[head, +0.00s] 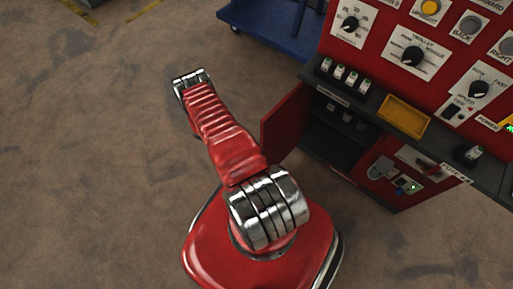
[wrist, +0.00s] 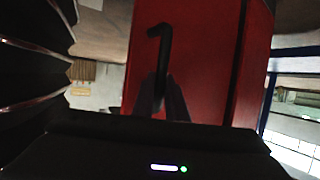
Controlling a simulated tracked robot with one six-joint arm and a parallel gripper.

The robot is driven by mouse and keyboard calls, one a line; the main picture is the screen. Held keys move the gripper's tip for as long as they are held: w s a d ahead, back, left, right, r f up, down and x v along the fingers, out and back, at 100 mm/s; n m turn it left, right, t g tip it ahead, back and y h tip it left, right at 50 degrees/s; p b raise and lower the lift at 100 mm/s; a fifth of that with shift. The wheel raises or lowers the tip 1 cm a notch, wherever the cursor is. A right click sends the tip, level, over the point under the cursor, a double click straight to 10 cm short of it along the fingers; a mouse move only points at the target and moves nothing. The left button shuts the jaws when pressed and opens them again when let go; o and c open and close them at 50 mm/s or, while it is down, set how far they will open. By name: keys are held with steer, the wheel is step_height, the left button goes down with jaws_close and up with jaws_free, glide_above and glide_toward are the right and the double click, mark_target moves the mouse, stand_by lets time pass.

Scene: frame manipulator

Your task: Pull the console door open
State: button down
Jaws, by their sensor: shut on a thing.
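The red console door (head: 285,125) stands swung out from the console (head: 345,45), and the dark compartment (head: 338,135) behind it shows. In the wrist view the red door face (wrist: 205,60) fills the middle, with a black bent handle (wrist: 161,40) on it. My gripper (wrist: 162,98) is shut on the lower part of this handle, a finger on each side. In the head view my arm covers the gripper and the handle.
A shelf with small batteries or jars (head: 340,73) and a yellow tray (head: 403,118) juts out above the compartment. A blue cart (head: 275,30) stands behind the console's left side. The brown floor (head: 90,150) to the left is clear.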

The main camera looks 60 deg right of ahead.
steer(key=shift+w+d, duration=0.2)
steer(key=shift+d, duration=0.05)
steer(key=c, duration=1.8)
jaws_free()
steer(key=shift+a, duration=0.15)
steer(key=shift+o, duration=0.2)
steer(key=v, duration=1.4)
steer(key=shift+s+a, duration=0.1)
